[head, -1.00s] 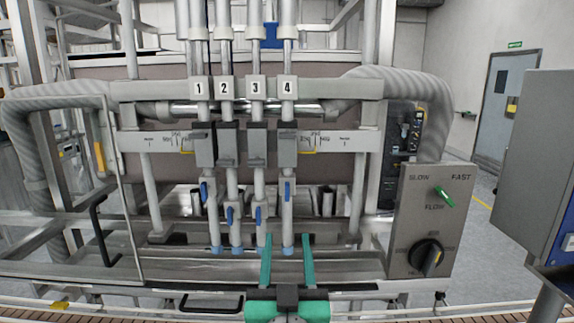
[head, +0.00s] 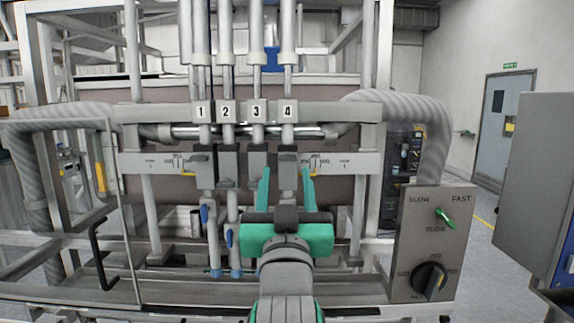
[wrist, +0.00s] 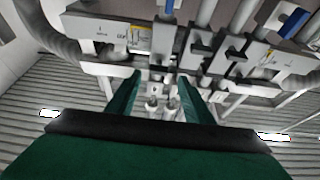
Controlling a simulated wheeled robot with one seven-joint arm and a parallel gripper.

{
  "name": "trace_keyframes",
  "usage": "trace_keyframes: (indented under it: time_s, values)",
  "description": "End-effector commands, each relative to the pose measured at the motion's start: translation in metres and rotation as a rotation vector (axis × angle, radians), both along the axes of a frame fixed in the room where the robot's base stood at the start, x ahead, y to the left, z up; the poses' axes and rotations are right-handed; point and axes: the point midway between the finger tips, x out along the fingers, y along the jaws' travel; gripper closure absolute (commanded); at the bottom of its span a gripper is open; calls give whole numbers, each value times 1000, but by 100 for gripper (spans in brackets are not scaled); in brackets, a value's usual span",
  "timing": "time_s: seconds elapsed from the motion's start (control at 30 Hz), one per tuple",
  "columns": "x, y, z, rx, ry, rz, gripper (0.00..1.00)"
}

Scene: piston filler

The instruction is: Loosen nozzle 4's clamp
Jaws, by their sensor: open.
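Nozzle 4's clamp (head: 287,162) is a grey block on the horizontal rail, below the white label 4 (head: 287,111). My gripper (head: 286,176) is open and empty, with its green fingers pointing up. In the head view one finger overlaps the picture left of the clamp and the other lies to its right. I cannot tell whether either touches it. Nozzle 4's lower part is hidden behind my gripper. In the wrist view, the open fingers (wrist: 159,82) are below a row of blocks, and which block is clamp 4 is unclear.
Clamps 1 (head: 203,165), 2 (head: 228,165) and 3 (head: 257,162) stand close together to the left. A scale plate (head: 333,162) is right of clamp 4. A ribbed hose (head: 430,120) and a control panel (head: 435,245) are at the right. A frame door with a black handle (head: 98,240) is at the left.

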Motion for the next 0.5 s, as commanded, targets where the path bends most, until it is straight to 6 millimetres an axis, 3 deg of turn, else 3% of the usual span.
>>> trace_keyframes:
  time_s: [0.2, 0.5]
  values:
    - [32, -3, 13, 1, 1, -4, 53]
    - [48, -4, 20, 0, 0, -5, 53]
